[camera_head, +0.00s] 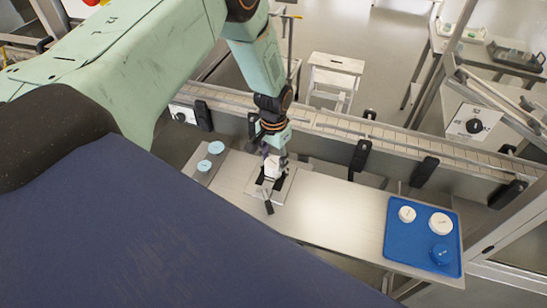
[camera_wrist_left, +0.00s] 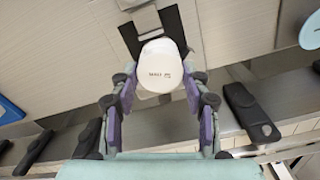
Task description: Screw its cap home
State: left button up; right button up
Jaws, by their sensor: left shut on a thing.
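My left gripper (camera_head: 273,160) reaches down to the steel table and is shut on a white round cap (camera_wrist_left: 161,66). In the left wrist view, the purple-padded fingers (camera_wrist_left: 161,100) stand on either side of it, and dark lettering shows on its top. The cap is over a black holder (camera_wrist_left: 130,38) on a square plate; the holder's handle also shows in the head view (camera_head: 268,206). Whatever is under the cap is hidden, so I cannot tell how far down it sits. My right gripper is not in view.
A blue tray (camera_head: 396,247) at the table's right end holds two white round pieces (camera_head: 407,214) (camera_head: 440,223) and a blue one (camera_head: 442,254). Two light-blue round pieces (camera_head: 216,147) (camera_head: 204,165) are at the left. A conveyor (camera_head: 330,125) runs behind. The table between holder and tray is clear.

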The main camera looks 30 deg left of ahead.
aim_at(273, 161)
pick_arm(q)
jog(key=o, duration=0.5)
jog(key=shift+c, duration=0.2)
jog(key=c, duration=0.6)
jog(key=shift+m+b, duration=0.5)
jog(key=shift+m, duration=0.1)
jog(key=shift+c, duration=1.4)
jog(key=m+b, duration=0.1)
jog(key=m, duration=0.2)
jog(key=shift+f+m+b, duration=0.1)
jog(key=shift+m+b, duration=0.2)
jog(key=shift+b, duration=0.1)
grip_shut()
jog(key=o, duration=1.5)
grip_release()
jog(key=shift+c, duration=0.2)
notch_tip(273, 161, up, 12)
